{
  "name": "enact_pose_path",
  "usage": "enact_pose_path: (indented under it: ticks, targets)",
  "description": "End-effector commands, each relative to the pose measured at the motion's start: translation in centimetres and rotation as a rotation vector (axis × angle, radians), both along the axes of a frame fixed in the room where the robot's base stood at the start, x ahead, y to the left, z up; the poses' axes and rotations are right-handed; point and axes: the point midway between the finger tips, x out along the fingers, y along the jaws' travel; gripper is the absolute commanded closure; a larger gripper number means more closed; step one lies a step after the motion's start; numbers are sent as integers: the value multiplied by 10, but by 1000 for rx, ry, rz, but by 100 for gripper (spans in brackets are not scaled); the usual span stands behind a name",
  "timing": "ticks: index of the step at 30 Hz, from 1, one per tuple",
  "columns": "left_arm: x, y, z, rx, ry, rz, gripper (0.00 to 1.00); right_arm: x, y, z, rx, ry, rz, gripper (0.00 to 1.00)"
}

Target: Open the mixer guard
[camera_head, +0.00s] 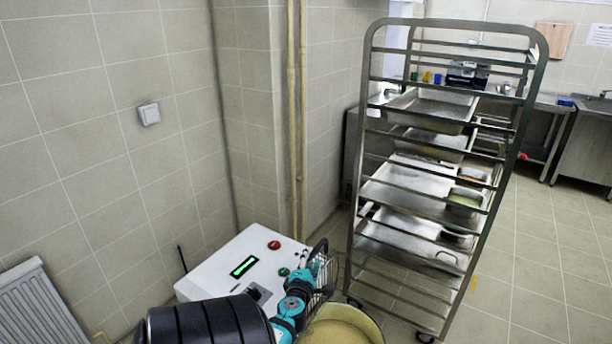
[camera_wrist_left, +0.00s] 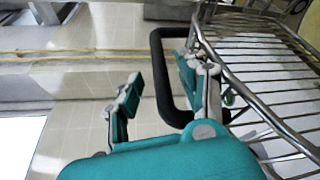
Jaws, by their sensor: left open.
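The mixer is a white housing (camera_head: 215,280) with a green display, a red button and a green button, low in the middle of the head view. Its wire guard (camera_head: 328,275) sits over the bowl (camera_head: 345,322) and fills the right of the left wrist view (camera_wrist_left: 265,60). A black loop handle (camera_wrist_left: 162,75) sticks out from the guard. My left gripper (camera_head: 312,266) is at the guard's handle. In the wrist view its teal and grey fingers (camera_wrist_left: 162,90) are apart, one on each side of the handle's outer bar. Contact cannot be told. My right gripper is not in view.
A tall steel rack (camera_head: 362,150) with several trays stands close on the right. Tiled walls (camera_head: 90,150) and yellow pipes (camera_head: 297,120) are behind the mixer. A radiator (camera_head: 40,305) is at lower left. The floor (camera_head: 550,270) right of the rack is clear.

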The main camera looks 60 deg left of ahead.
Motion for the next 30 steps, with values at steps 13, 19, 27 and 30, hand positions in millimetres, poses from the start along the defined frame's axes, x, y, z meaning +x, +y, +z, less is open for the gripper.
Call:
enact_pose_path:
  ticks: [13, 19, 27, 30]
  targets:
    - [-44, -58, 11, 1, 0, -1, 60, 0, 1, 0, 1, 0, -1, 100]
    - [-46, -60, 12, 2, 0, -1, 60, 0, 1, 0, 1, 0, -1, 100]
    - [-46, -60, 12, 2, 0, -1, 60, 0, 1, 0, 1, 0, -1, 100]
    - [-46, -60, 12, 2, 0, -1, 60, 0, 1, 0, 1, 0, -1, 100]
